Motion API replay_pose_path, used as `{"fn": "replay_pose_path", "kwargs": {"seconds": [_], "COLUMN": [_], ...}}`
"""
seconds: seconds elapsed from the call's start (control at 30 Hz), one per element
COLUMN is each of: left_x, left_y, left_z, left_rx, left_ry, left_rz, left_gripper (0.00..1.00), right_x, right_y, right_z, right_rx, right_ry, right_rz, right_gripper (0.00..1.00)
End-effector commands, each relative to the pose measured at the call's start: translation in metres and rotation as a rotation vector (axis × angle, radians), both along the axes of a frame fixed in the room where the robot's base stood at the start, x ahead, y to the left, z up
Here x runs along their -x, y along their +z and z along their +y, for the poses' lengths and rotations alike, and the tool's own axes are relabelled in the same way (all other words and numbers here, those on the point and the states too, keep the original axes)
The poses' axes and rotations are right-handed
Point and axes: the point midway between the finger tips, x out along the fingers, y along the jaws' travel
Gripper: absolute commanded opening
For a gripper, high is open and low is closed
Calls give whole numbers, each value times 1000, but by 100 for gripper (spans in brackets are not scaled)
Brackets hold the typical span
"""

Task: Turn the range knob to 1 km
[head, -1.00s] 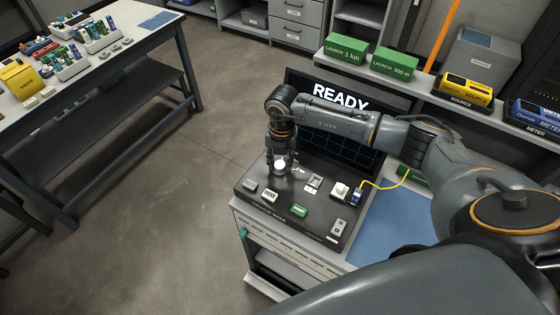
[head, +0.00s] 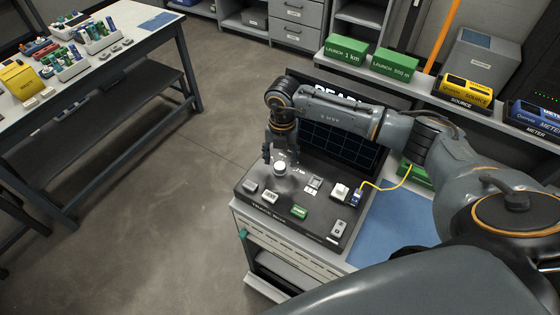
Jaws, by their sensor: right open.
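The range knob (head: 279,169) is a round, pale grey knob on the dark panel of the test unit (head: 262,211), near its back left. A white label with "km" lettering shows just right of the knob; the knob's pointer is too small to read. My right gripper (head: 273,155) points down just behind and above the knob, apart from it as far as I can tell. It is open and empty, and its fingers are small in this view. The unit's screen (head: 337,145) stands behind, its "READY" text partly hidden by my right arm. My left gripper is not in view.
The panel also has a green button (head: 299,211), a grey rocker switch (head: 338,229) and a port with a yellow cable (head: 378,187). Green launch boxes (head: 345,51) and a yellow source (head: 464,90) stand on the back shelf. A blue mat (head: 388,232) lies at right.

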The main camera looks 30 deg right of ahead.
Motion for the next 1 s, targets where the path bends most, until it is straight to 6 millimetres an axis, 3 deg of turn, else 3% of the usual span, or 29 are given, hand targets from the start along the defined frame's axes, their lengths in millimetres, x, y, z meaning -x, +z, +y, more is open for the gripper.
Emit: {"fn": "replay_pose_path", "kwargs": {"seconds": [0.2,0.4,0.6,1.0], "left_x": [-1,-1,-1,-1], "left_y": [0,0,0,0], "left_z": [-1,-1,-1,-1], "left_rx": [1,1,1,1], "left_ry": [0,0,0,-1], "left_rz": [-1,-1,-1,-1], "left_gripper": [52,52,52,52], "right_x": [-1,0,1,1], "right_y": [50,82,94,94], "right_z": [-1,-2,-2,-2], "right_rx": [0,-2,-1,-1], "right_ry": [1,-1,-1,-1], "right_rz": [-6,-5,-3,-2], "right_gripper": [56,56,56,56]}}
